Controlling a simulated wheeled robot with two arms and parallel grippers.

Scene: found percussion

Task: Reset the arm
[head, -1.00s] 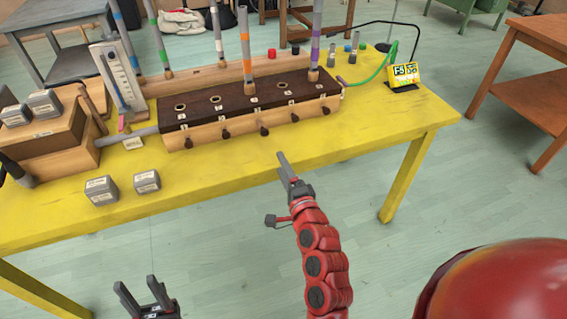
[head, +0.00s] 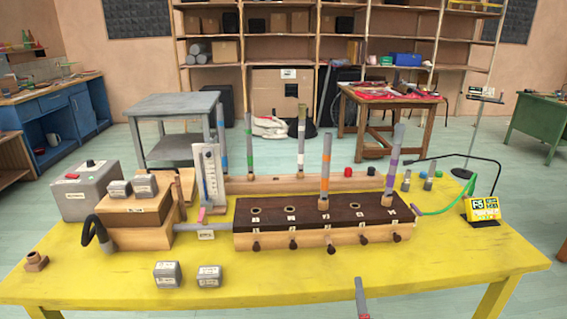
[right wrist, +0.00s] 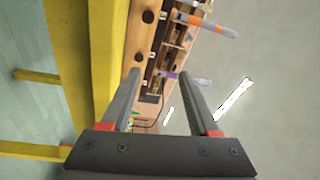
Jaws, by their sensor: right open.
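My right gripper (head: 361,300) shows at the bottom of the head view, in front of the yellow table's near edge. Its two grey fingers stand apart in the right wrist view (right wrist: 163,100), with nothing between them. My left gripper is out of the head view. The wooden instrument with a dark top (head: 275,222) stands on the yellow table (head: 110,285). Two banded tubes stand upright in its top, one orange-banded (head: 325,175) and one purple-banded (head: 394,165). The right gripper is apart from the instrument.
A yellow display (head: 483,208) sits at the table's right. Two grey weights (head: 167,274) lie at the front left. Wooden boxes (head: 135,212) and a grey box (head: 86,190) stand behind them. More tubes stand in the rear rack (head: 265,184). The table's front right is clear.

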